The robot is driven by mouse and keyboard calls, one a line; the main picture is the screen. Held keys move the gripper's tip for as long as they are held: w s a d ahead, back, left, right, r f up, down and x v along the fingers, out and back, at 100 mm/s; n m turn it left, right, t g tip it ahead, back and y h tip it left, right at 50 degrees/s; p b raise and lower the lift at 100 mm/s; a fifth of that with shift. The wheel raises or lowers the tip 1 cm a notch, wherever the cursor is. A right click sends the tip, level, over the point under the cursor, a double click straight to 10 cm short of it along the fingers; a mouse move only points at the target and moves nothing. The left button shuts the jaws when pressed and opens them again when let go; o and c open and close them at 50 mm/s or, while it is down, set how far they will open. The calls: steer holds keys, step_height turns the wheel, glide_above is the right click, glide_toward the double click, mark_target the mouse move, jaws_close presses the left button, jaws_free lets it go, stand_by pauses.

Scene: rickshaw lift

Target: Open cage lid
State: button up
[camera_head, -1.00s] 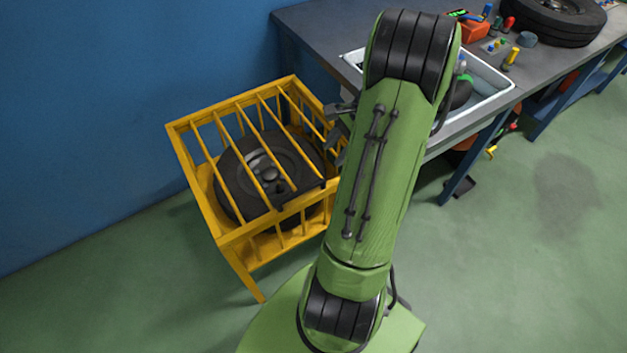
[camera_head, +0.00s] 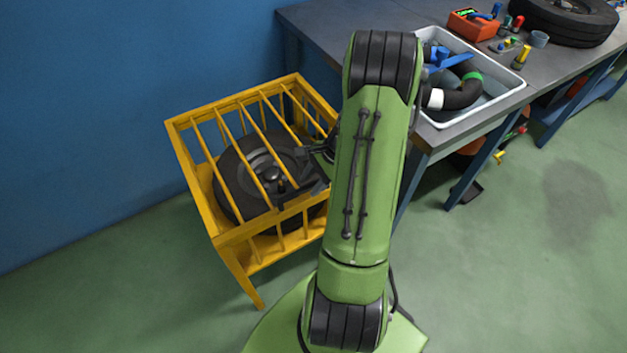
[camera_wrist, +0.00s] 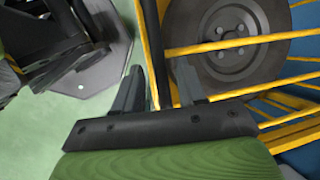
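The yellow cage (camera_head: 208,217) stands at the left with its barred lid (camera_head: 232,106) lying shut on top. A dark wheel (camera_head: 240,185) lies inside; it also shows in the wrist view (camera_wrist: 268,62). My gripper (camera_head: 318,158) is over the cage's right side, partly hidden by my green arm. In the wrist view my gripper (camera_wrist: 158,72) has its two fingers apart. A dark bar (camera_wrist: 157,45) along the cage's yellow edge runs between the fingers, with gaps visible. I cannot tell whether either finger touches it.
A grey workbench (camera_head: 330,30) stands behind and right of the cage. It holds a white tray (camera_head: 508,92) with a hose, an orange box (camera_head: 472,26), small tools and a tyre (camera_head: 565,22). A blue wall (camera_head: 90,120) is at the left.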

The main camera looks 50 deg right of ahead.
jaws_close()
